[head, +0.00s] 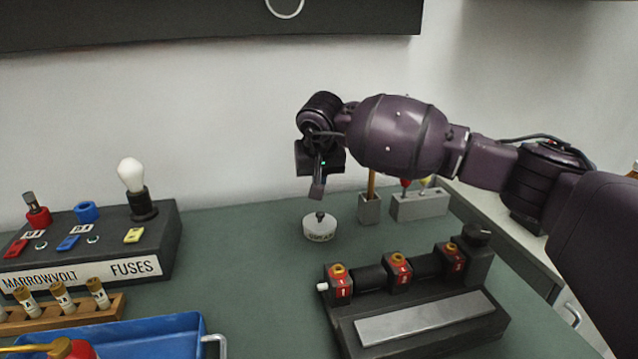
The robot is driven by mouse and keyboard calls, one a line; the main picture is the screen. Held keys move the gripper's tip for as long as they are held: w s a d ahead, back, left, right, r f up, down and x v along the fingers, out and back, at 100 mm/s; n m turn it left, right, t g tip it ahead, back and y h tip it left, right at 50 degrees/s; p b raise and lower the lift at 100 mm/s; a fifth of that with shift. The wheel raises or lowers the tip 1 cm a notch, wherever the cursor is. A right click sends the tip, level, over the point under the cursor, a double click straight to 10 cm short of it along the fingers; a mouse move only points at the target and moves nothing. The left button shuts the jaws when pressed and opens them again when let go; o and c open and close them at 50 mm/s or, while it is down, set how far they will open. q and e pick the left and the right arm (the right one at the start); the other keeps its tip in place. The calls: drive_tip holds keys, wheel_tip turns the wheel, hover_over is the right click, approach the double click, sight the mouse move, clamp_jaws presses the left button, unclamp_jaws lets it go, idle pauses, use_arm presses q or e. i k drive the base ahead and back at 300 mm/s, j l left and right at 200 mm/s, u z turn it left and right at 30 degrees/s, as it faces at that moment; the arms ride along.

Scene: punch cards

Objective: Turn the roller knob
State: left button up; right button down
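A dark roller device (418,335) stands on the green table at the lower right, with a dark roller along its back and several red blocks with yellow tops on it. A black round knob (477,235) sits on top of its right end. A small white stub (322,287) sticks out at its left end; I cannot tell which of these is the roller knob. My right gripper (317,188) points down, well to the left of the black knob, above a round white tin. Its fingers are seen edge-on, so their opening is unclear. My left gripper is out of view.
The white tin (320,230) has a dark top knob. Grey holders (420,204) stand behind the device. A fuse box (140,250) with a bulb, a wooden rack (70,312) and a blue tray (160,335) fill the left. Table between is clear.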

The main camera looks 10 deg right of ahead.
sight(476, 235)
drive_tip(key=k, duration=1)
